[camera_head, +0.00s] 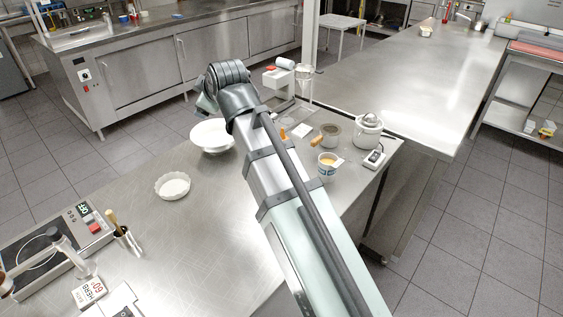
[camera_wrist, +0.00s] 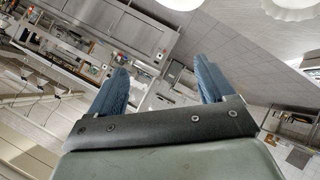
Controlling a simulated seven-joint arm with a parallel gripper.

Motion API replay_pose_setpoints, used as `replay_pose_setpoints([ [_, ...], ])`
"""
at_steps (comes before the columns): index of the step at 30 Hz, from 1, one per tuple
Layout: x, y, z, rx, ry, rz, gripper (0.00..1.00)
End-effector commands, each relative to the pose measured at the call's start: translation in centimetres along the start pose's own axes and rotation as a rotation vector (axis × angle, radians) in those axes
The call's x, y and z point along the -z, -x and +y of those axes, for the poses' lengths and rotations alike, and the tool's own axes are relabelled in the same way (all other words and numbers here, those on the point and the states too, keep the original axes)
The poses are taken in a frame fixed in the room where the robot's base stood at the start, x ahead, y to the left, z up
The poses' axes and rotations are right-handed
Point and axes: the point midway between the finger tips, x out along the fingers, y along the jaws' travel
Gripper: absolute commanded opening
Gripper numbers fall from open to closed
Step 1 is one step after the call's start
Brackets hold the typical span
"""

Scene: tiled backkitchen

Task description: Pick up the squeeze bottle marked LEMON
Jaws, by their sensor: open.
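I cannot make out a squeeze bottle marked LEMON in either view; my arm covers part of the steel table in the head view. My gripper (camera_wrist: 160,76) shows two blue fingers standing well apart, with nothing between them. In the head view, the end of my arm is raised above the table near the white bowl, and the fingers are mostly hidden behind the wrist.
The steel table (camera_head: 215,240) carries a white bowl (camera_head: 212,136), a small scalloped dish (camera_head: 172,186), a hotplate (camera_head: 50,245), a HERB box (camera_head: 90,291), a cup (camera_head: 327,168) and a lidded pot (camera_head: 368,130). Its middle left is clear.

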Motion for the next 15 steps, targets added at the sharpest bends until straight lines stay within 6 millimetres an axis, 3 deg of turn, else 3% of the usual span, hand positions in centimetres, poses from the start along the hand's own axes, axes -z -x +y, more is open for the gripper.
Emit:
replay_pose_setpoints([
  [1,-1.4,1.0,2.0,-0.028,-0.019,-0.014,0.82],
  [3,-3.0,2.2,4.2,-0.055,-0.039,-0.033,0.82],
  [6,-5.0,3.9,6.5,-0.081,-0.067,-0.062,0.82],
  [15,-10.1,8.8,10.5,-0.108,-0.205,-0.162,0.82],
])
